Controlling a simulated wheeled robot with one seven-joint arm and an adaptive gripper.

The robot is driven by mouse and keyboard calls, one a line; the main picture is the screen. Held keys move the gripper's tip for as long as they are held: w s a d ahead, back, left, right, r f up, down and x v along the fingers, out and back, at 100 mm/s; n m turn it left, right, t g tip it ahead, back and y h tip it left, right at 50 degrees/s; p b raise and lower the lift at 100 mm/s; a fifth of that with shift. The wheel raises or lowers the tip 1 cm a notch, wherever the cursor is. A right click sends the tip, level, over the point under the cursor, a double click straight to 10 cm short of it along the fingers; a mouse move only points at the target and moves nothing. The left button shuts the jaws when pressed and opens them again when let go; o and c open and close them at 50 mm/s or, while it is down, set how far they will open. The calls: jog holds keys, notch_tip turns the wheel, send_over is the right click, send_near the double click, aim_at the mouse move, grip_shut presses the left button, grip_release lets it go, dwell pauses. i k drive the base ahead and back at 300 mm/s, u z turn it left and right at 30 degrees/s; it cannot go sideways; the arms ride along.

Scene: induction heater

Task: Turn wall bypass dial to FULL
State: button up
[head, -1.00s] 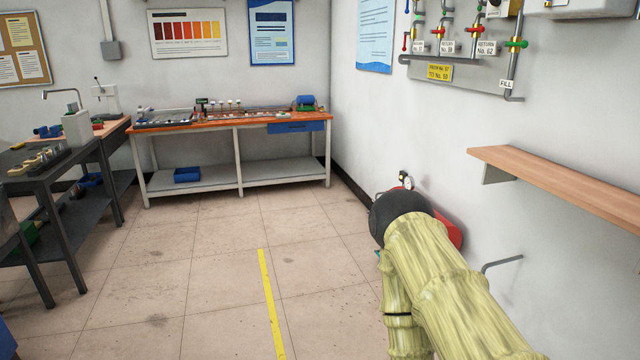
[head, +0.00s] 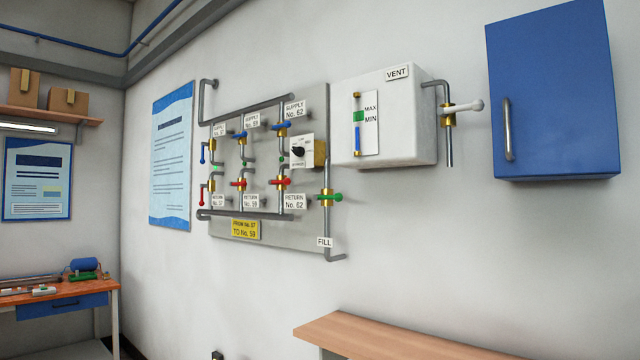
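The bypass dial (head: 298,150) is a black knob on a small white plate with a brass body, at the right part of the grey pipe panel on the wall. The plate carries small markings around the knob that are too small to read, so I cannot tell its setting. My gripper is not in view now.
Blue, red and green (head: 331,197) valve handles sit close around the dial on the panel (head: 270,228). A white vent tank (head: 400,130) and a blue cabinet (head: 553,95) are to the right. A wooden shelf (head: 390,340) juts out below.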

aim_at(299, 151)
jog(key=z, duration=0.05)
jog(key=k, duration=0.45)
jog(key=u, duration=1.1)
jog(key=i, duration=1.2)
jog(key=z, duration=0.3)
